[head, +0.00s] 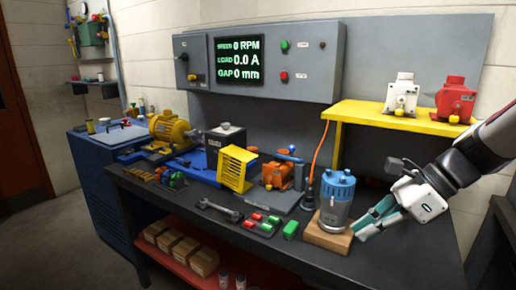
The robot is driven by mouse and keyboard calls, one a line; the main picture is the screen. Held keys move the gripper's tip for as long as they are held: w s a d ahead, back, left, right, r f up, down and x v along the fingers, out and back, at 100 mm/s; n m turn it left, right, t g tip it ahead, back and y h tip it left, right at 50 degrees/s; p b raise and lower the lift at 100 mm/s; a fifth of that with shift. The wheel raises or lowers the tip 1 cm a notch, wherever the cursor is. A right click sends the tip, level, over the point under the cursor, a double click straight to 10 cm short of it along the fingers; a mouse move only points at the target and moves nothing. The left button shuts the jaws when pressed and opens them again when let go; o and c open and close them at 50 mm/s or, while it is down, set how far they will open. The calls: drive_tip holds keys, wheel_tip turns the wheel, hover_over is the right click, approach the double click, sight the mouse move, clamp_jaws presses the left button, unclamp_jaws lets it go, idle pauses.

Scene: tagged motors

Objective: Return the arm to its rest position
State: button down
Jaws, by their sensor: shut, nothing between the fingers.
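My gripper (370,222) is at the right of the head view, with my arm reaching in from the right edge. Its teal fingers are shut with nothing between them. The fingertips are low, just right of a grey motor with a blue top (336,202). That motor stands upright on a wooden block (328,237) on the dark workbench (415,262). I cannot tell whether the fingertips touch the block.
A yellow shelf (366,117) bears a white motor (401,96) and a red motor (455,101) above my gripper. A wrench (218,209), an orange motor (277,175) and a yellow guard (237,168) lie further left. The bench front right is clear.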

drive_tip(key=s+a+r+n+t+h+p, duration=0.1)
drive_tip(key=s+r+n+h+p, duration=0.2)
drive_tip(key=s+n, duration=0.7)
drive_tip(key=s+r+n+t+h+p, duration=0.1)
drive_tip(key=s+r+n+h+p, duration=0.2)
drive_tip(key=s+r+n, duration=0.3)
drive_tip(key=s+n+h, duration=0.1)
drive_tip(key=s+n, duration=0.4)
drive_tip(key=s, duration=0.1)
drive_tip(key=shift+s+a+r+n+h+p, duration=0.2)
drive_tip(key=shift+a+r+n+h+p, duration=0.1)
drive_tip(key=shift+a+h+p, duration=0.1)
